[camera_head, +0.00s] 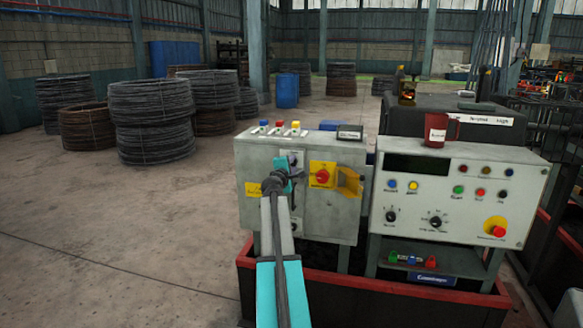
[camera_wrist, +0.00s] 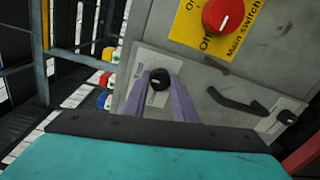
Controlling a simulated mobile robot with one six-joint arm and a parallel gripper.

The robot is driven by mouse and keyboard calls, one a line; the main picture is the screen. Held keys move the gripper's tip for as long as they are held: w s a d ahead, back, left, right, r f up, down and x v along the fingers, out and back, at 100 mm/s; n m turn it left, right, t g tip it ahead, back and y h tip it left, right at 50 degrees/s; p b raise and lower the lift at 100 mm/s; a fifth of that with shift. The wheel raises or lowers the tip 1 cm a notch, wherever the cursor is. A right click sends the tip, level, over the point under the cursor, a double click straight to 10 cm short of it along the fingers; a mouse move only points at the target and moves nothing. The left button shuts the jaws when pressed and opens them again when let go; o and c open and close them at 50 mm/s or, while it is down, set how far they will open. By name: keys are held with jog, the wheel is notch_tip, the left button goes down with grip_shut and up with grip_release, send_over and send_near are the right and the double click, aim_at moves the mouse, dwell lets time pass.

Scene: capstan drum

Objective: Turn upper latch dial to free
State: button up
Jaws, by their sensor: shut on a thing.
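The upper latch dial (camera_wrist: 158,82) is a small black knob on a pale label plate, on the face of a grey control box (camera_head: 248,178). In the wrist view my gripper (camera_wrist: 160,78) has its two purple fingers on either side of this dial, shut on it. The dial's pointer and label are too small to read. A second black dial (camera_wrist: 287,116) sits further along the same face, past a black curved handle (camera_wrist: 237,101). In the head view my wrist and gripper cover the upper dial.
A red main switch (camera_wrist: 223,14) on a yellow plate is beside the dials; it also shows in the head view (camera_head: 322,176). Coloured buttons (camera_head: 279,124) top the box. A grey console (camera_head: 455,215) with a red mug (camera_head: 437,130) stands right. Open floor lies left.

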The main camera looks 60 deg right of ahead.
jog(key=shift+d+r, duration=0.15)
jog(key=o, duration=1)
jog(key=shift+o, duration=0.2)
jog(key=v, duration=1.4)
jog(key=shift+b, duration=0.4)
